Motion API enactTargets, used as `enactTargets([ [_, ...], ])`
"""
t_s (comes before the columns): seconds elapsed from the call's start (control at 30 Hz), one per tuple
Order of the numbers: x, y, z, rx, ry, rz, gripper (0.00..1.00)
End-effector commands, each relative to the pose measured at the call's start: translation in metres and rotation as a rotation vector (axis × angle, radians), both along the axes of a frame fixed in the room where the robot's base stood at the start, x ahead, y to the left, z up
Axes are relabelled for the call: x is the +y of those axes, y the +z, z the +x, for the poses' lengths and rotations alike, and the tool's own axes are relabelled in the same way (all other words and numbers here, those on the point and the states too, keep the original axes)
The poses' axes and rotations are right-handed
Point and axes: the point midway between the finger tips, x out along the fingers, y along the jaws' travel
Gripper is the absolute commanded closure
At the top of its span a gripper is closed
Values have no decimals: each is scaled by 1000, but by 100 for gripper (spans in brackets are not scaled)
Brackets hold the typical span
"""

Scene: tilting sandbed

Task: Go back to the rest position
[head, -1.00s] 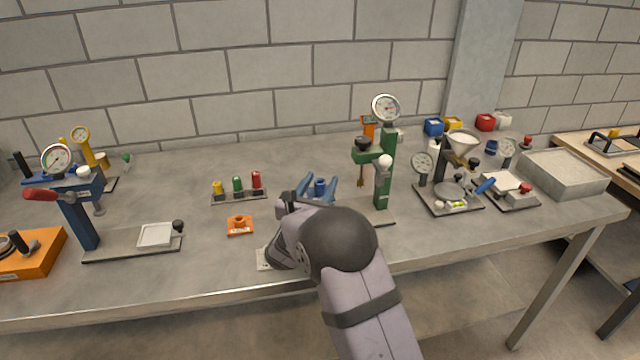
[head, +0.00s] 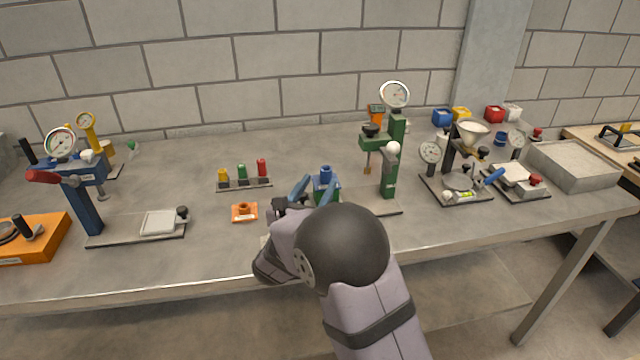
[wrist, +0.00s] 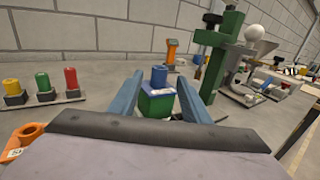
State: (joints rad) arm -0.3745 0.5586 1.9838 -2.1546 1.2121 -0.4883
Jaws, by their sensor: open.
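My gripper (head: 313,186) is over the front middle of the bench, with its two blue fingers apart. In the wrist view the open fingers (wrist: 159,95) point at a green block with a blue knob on top (wrist: 158,100), which appears between them in the picture. I cannot tell the gap from fingertips to block. The block also shows in the head view (head: 326,183), partly hidden behind my gripper.
A green press with a dial (head: 390,160) stands right of my gripper. An orange holed part (head: 244,212) and a rack of yellow, green and red pieces (head: 244,184) are to the left. A blue press (head: 85,200) stands farther left. A grey tray (head: 570,165) is at the right.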

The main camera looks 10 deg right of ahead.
Motion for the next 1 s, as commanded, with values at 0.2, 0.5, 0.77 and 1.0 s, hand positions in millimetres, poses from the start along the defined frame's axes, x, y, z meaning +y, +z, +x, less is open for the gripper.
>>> enactTargets([
  [0.2,1,0,-1,0,0,0,57],
  [0.5,-9,0,-6,7,-30,27,57],
  [0.77,-81,-14,-63,47,-304,292,57],
  [1.0,-136,-48,-172,37,-730,724,57],
])
